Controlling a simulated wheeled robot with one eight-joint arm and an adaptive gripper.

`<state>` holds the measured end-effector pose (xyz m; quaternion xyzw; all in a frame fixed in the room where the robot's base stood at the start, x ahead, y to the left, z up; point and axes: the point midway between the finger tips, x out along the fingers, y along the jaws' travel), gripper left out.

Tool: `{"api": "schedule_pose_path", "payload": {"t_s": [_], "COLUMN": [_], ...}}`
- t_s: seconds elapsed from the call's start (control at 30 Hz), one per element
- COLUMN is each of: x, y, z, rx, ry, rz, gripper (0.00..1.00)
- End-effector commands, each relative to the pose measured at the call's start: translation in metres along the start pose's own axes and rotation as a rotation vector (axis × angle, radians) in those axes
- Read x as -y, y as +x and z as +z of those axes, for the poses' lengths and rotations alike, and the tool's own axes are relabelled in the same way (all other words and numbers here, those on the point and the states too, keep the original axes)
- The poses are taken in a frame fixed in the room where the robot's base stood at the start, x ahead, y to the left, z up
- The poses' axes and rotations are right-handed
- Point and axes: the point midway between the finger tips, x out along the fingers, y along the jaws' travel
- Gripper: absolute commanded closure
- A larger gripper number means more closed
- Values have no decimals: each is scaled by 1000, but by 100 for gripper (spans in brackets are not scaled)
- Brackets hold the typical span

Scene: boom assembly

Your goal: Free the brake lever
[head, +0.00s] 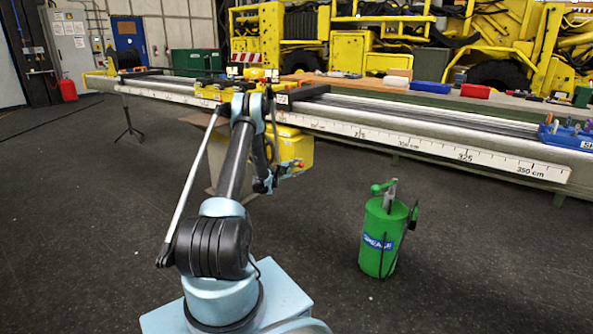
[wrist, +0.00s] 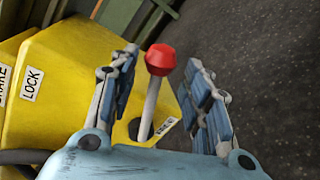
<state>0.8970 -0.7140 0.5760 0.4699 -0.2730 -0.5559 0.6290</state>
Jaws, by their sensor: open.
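The brake lever (wrist: 151,105) is a pale rod with a red knob (wrist: 160,59). It rises from a dark slot in a yellow box (wrist: 55,75) in the wrist view. A LOCK label (wrist: 32,84) is on the box to the left; a partly covered FREE label (wrist: 166,126) is beside the lever's foot. My gripper (wrist: 161,70) is open, its fingers on either side of the lever with gaps visible on both sides. I cannot tell the knob's exact depth between the fingers. In the head view the yellow box (head: 294,150) is partly behind my arm.
A long rail with a centimetre scale (head: 440,147) runs behind my arm, bearing several tools. A green grease pump (head: 379,240) stands on the floor to the right. A stand (head: 128,118) is at the left.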

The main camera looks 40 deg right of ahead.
Motion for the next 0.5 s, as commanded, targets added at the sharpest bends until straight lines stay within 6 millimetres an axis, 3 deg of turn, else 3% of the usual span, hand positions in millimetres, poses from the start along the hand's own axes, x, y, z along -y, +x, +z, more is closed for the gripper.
{"api": "schedule_pose_path", "payload": {"t_s": [0.17, 0.5], "x": [0, 0], "y": [-22, -86], "z": [-1, -2], "rx": [-2, -2], "ry": [-1, 0], "rz": [1, 0], "gripper": [56, 56]}}
